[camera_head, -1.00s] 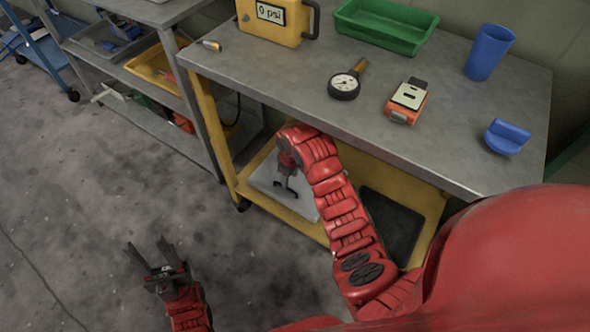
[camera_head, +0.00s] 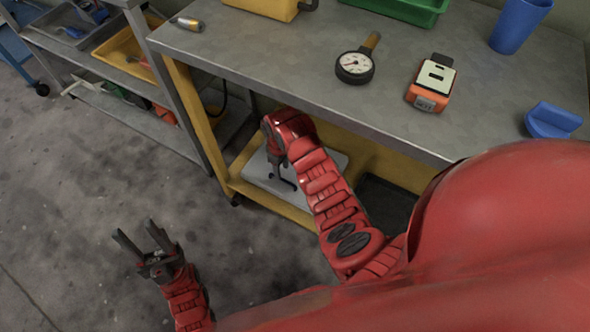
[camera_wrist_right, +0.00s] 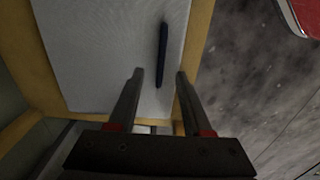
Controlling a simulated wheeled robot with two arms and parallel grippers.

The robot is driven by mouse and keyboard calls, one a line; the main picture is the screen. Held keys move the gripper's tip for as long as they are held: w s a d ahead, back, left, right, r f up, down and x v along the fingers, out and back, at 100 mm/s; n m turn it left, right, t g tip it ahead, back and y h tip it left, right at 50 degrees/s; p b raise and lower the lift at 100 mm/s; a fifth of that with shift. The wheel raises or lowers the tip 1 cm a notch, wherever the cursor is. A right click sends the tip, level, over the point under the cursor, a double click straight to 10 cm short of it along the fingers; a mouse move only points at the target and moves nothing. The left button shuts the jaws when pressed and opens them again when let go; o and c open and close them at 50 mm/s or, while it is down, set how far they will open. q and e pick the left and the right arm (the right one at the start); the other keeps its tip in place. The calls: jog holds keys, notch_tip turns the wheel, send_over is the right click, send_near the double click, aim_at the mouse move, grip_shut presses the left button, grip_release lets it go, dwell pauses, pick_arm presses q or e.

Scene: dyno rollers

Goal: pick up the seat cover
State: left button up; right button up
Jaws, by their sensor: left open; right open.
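No thing here is clearly marked as the seat cover. A light grey flat rectangular piece (camera_head: 263,170) lies on the yellow lower shelf and is the likeliest one. In the right wrist view this pale piece (camera_wrist_right: 95,45) fills the upper left, with a thin dark blue bar (camera_wrist_right: 162,55) on it. My right gripper (camera_head: 283,182) is open above the piece and points down. In the wrist view the fingers (camera_wrist_right: 158,72) stand on either side of the bar's lower end; contact cannot be told. My left gripper (camera_head: 136,234) is open and empty over the floor.
The grey bench top (camera_head: 280,50) overhangs the shelf and holds a round gauge (camera_head: 355,66), an orange device (camera_head: 430,82), a blue cup (camera_head: 520,24) and a blue piece (camera_head: 553,120). A black pad (camera_head: 385,203) lies right on the shelf.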

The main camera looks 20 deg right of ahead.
aim_at(282, 179)
notch_tip(282, 179, down, 2)
notch_tip(282, 179, down, 5)
jog(key=shift+s+b, duration=0.1)
jog(key=shift+b, duration=1)
jog(key=shift+r, duration=0.1)
grip_shut()
dwell(0.4)
